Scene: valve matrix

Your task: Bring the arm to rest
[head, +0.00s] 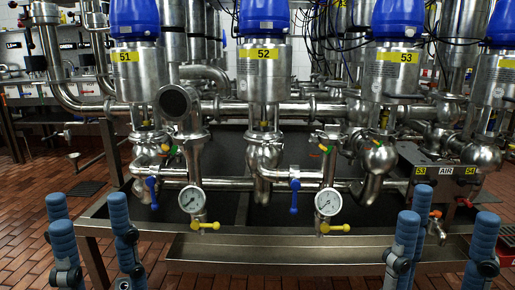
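My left gripper (86,200) is at the lower left of the head view. Its two blue ribbed fingers point up and stand wide apart, with nothing between them. My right gripper (447,218) is at the lower right. Its two blue fingers also point up, apart and empty. Both grippers appear in front of the steel valve rack (280,250), and neither visibly holds any part of it. The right fingers overlap the rack's right end in the picture. The arms below the fingers are cut off by the bottom edge.
Blue-topped valves labelled 51 (126,57), 52 (264,54) and 53 (398,57) stand over steel pipes. Two gauges (192,199) (329,202), yellow handles (206,226) and blue handles (294,195) stick out in front. Tiled floor (25,220) is clear at left.

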